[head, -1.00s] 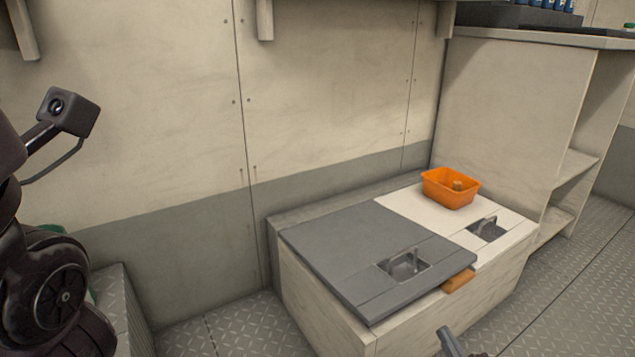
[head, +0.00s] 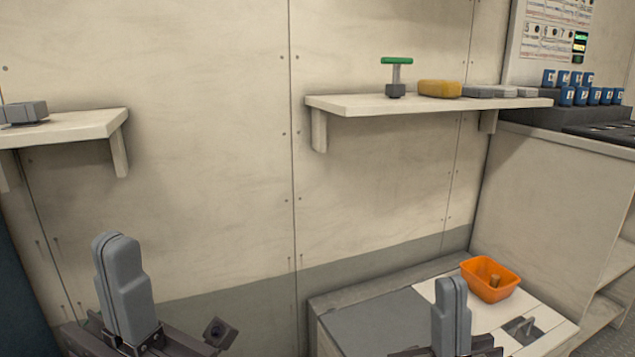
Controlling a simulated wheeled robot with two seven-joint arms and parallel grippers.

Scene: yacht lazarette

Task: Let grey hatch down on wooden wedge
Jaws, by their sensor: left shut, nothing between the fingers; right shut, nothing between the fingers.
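The grey hatch (head: 368,322) lies low over the locker at the bottom of the head view. Only its back part shows. Its front edge and handle are out of view or behind my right gripper. The wooden wedge is not visible now. My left gripper (head: 117,245) is shut and empty, fingers up, in front of the wall at the lower left. My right gripper (head: 450,285) is shut and empty, fingers up, in front of the hatch in the picture and apart from the orange bin.
A wall shelf (head: 345,104) above holds a green-topped tool (head: 397,75), a yellow block (head: 440,89) and grey items. Another shelf (head: 75,128) is at left. The wall between is bare.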

